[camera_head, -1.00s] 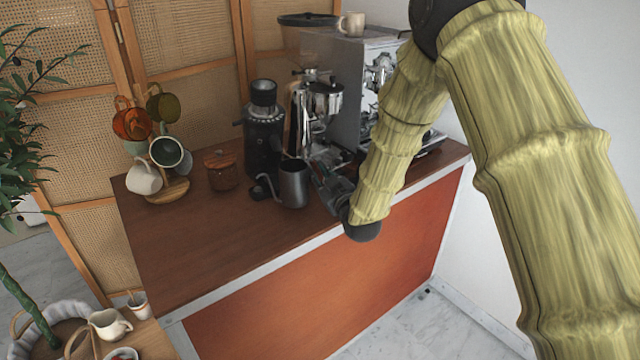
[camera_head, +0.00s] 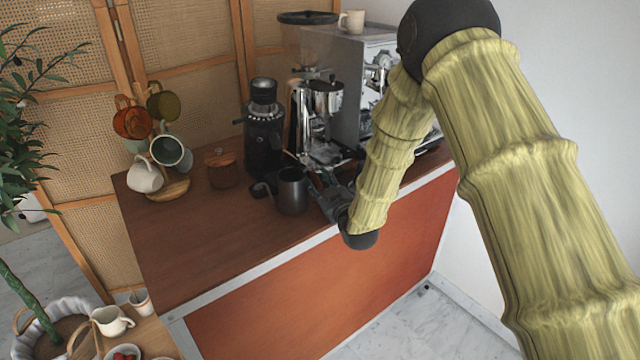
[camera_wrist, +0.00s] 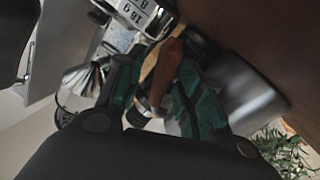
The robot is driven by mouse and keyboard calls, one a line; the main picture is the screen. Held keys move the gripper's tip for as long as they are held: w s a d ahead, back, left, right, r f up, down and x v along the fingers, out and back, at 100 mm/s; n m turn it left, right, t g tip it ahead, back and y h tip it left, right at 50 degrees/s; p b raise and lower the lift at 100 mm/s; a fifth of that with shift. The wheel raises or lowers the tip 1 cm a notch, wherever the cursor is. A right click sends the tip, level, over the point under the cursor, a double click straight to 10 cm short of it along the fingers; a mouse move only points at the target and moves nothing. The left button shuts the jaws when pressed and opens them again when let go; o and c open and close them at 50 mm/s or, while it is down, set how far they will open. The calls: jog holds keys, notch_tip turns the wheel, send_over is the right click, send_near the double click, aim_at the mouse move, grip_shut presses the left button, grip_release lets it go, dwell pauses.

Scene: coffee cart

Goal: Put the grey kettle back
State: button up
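The grey kettle (camera_head: 293,192) is upright at or just above the brown counter top (camera_head: 195,240), in front of the black grinder. I cannot tell whether its base touches the counter. My gripper (camera_head: 322,187) is at its right side, low over the counter's front edge, partly hidden by my forearm. In the wrist view, a brown handle (camera_wrist: 168,68) lies between the teal fingers, and the grey kettle body (camera_wrist: 245,95) is just beyond the right finger. The gripper appears closed around the handle; the exact contact is partly hidden.
A black grinder (camera_head: 264,135) and an espresso machine (camera_head: 340,75) stand close behind. A wooden canister (camera_head: 222,172) and a mug tree (camera_head: 168,187) stand to the left. The counter's front left part is clear.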

jog(key=shift+r, duration=0.1)
jog(key=b+v, duration=0.3)
jog(key=v, duration=0.9)
jog(key=s+d+f+m+g+h, duration=0.2)
jog(key=s+d+f+g, duration=0.2)
jog(key=s+f, duration=0.65)
jog(key=s+d+f+m+g+h, duration=0.3)
jog(key=s+d+f, duration=0.15)
jog(key=f, duration=1.15)
jog(key=s+d+f+m+g, duration=0.1)
jog(key=s+d+f+g, duration=0.1)
jog(key=s, duration=0.8)
jog(key=s+d+f+m+g+h, duration=0.1)
jog(key=s+d+f+g, duration=0.2)
jog(key=s+f, duration=0.3)
jog(key=s+d+f+m+g+h, duration=0.1)
jog(key=s+f+g, duration=0.3)
jog(key=s, duration=1.1)
jog(key=shift+d+f+m, duration=0.25)
jog(key=shift+d+m, duration=0.35)
jog(key=shift+d, duration=0.1)
